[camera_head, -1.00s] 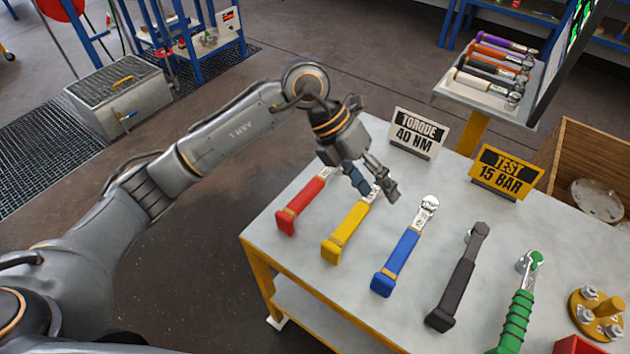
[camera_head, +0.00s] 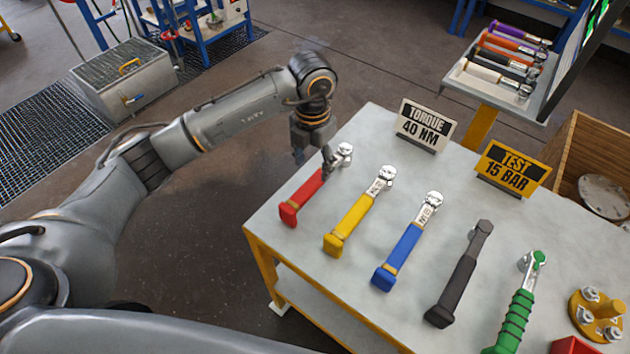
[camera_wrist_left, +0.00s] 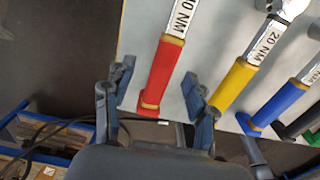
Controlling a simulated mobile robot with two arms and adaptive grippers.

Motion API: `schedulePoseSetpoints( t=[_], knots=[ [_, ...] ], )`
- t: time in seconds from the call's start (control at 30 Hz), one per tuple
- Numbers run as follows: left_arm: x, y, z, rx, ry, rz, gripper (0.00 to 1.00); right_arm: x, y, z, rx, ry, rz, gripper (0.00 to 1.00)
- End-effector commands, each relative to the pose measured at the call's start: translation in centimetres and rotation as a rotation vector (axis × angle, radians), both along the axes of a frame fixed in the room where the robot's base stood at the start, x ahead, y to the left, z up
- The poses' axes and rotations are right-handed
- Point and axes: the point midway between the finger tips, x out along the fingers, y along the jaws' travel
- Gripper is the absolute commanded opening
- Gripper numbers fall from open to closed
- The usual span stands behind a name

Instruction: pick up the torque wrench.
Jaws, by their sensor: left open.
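Several torque wrenches lie on the grey table: red (camera_head: 306,193), yellow (camera_head: 350,222), blue (camera_head: 400,255), dark grey (camera_head: 460,280) and green (camera_head: 516,315). My left gripper (camera_head: 314,158) is over the red wrench near its metal neck, at the table's left edge. In the left wrist view my open left gripper (camera_wrist_left: 157,84) has one finger on each side of the red wrench (camera_wrist_left: 164,70); contact is not visible. The yellow wrench (camera_wrist_left: 235,83) there reads 20 NM; the red one's label is partly legible. My right gripper is not in view.
A sign reading TORQUE 40 NM (camera_head: 424,124) and a yellow TEST 15 BAR sign (camera_head: 509,170) stand behind the wrenches. A side shelf (camera_head: 486,90) holds more wrenches. A brass flange (camera_head: 597,310) and a wooden crate (camera_head: 575,150) are at the right.

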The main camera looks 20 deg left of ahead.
Motion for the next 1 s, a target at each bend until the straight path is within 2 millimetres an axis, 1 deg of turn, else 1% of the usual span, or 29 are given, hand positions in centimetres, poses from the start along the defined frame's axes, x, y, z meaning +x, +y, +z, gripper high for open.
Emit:
schedulePoseSetpoints(
  t=[0.07,0.23,0.33,0.47,0.63,0.67,0.7,0.77,0.8,0.93,1.0],
  knots=[
    [-0.2,-0.2,-0.6,0.0,0.003,0.0,0.57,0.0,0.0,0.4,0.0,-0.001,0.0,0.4],
    [-0.6,-0.7,-3.0,0.001,0.005,0.0,0.57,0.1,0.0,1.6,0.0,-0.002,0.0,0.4],
    [-0.5,-0.7,-4.4,0.0,0.003,0.001,0.57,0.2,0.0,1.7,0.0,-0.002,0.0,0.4],
    [-0.5,-0.7,-5.2,0.001,0.002,0.0,0.57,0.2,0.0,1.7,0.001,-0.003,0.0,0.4],
    [-0.5,-0.7,-5.2,0.0,0.001,0.0,0.57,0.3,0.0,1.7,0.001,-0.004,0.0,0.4],
    [-0.5,-0.7,-5.2,0.0,0.001,0.0,0.55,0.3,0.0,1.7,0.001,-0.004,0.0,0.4],
    [-0.4,-0.7,-5.2,0.0,0.001,0.0,0.46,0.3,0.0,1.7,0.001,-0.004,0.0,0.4],
    [-0.4,-0.6,-5.2,0.0,0.001,0.0,0.34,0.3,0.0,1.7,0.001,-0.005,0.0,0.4],
    [-0.4,-0.6,-5.2,0.0,0.001,0.0,0.26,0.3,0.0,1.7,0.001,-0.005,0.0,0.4],
    [-0.4,-0.6,-5.2,0.0,0.0,0.0,0.0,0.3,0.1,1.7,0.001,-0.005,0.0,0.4],
    [-0.4,-0.7,-5.0,-0.002,-0.002,0.0,0.0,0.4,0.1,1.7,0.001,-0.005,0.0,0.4]
  ],
)
